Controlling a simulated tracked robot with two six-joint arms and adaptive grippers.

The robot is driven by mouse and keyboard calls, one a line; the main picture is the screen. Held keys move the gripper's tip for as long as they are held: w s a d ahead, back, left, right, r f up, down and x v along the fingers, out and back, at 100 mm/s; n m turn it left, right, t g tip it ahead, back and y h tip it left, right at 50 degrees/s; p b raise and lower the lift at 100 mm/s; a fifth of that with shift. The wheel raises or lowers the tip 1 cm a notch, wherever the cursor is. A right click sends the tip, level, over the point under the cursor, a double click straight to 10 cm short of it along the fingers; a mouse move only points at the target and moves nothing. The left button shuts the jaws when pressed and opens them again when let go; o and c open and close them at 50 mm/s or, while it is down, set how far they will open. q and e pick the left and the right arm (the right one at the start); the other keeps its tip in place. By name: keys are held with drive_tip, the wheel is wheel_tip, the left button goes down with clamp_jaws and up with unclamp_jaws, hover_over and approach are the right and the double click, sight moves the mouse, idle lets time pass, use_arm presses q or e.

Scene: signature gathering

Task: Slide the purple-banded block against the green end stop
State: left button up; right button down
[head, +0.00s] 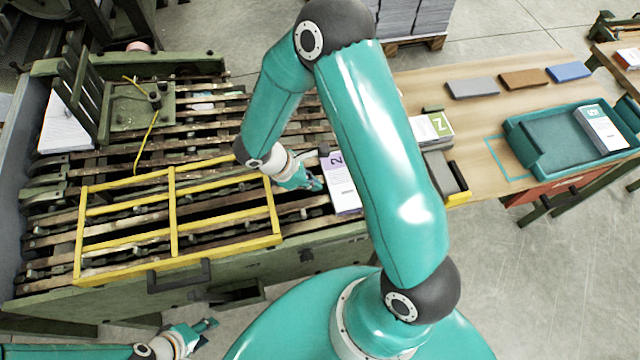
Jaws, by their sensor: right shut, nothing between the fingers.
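The purple-banded block (343,190) is white with a purple band at its far end and lies near the front edge of the slatted machine bed. My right gripper (315,184) is shut and empty at its left side, very close to it; I cannot tell whether they touch. My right arm hides the area just right of the block. A green-banded block (431,128) lies beyond the arm, with a small dark green piece (433,108) behind it; I cannot tell whether this piece is the end stop. My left gripper (206,332) is open and empty, low in front of the machine.
A yellow guard frame (174,215) stands over the slatted bed (215,130) left of my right gripper. A yellow-and-black edged part (457,190) sits right of my arm. The wooden table (470,125) holds a teal tray (540,160) and grey, brown and blue blocks.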

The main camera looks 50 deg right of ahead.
use_arm(q)
wheel_tip(320, 180, up, 4)
drive_tip(key=p, duration=0.3)
drive_tip(key=shift+f, duration=0.15)
use_arm(e)
wheel_tip(320, 180, up, 6)
drive_tip(key=shift+f, duration=0.2)
